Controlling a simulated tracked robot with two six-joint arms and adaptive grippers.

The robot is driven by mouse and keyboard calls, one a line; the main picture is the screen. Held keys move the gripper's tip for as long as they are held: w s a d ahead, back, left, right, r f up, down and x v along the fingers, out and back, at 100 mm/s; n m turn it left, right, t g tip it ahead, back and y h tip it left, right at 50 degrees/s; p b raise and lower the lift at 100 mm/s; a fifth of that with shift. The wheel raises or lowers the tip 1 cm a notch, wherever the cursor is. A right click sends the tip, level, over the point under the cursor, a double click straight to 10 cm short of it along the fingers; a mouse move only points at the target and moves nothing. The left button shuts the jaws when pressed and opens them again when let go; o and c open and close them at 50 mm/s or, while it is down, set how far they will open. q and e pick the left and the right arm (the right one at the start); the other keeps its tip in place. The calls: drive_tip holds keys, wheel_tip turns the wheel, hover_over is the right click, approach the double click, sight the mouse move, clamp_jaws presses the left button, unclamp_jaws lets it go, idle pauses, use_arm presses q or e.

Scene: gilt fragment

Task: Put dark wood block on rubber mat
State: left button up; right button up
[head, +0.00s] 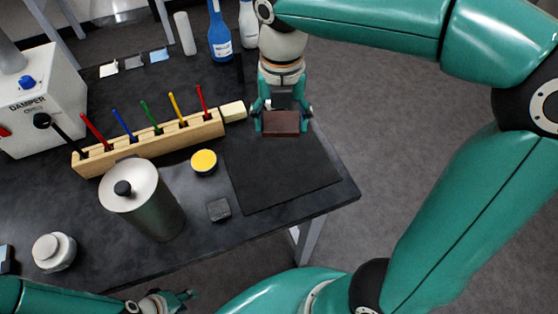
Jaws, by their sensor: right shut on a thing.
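The dark wood block (280,124) is reddish brown and sits between the fingers of my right gripper (282,116), which points down and is shut on it. The black rubber mat (282,180) lies flat at the right end of the table. The block appears over the far part of the mat; I cannot tell whether it touches the mat. My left gripper (178,300) is at the bottom edge, in front of the table and away from the block. It is partly cut off, and its opening is unclear.
A wooden rack (150,142) with several coloured tools stands left of the mat. A metal canister (150,208), a yellow-lidded jar (204,161) and a small dark grey block (219,209) are nearby. Bottles (220,38) stand behind. Most of the mat is clear.

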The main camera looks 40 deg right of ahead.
hover_over(280, 169)
wheel_tip(280, 169, down, 10)
drive_tip(key=shift+w+r+b, duration=0.1)
drive_tip(key=shift+b, duration=0.3)
drive_tip(key=shift+f, duration=2.15)
drive_tip(key=shift+f+b, duration=0.2)
drive_tip(key=shift+b, duration=0.15)
drive_tip(key=o, duration=1.1)
drive_tip(key=shift+o, duration=0.2)
drive_tip(key=shift+r, duration=0.1)
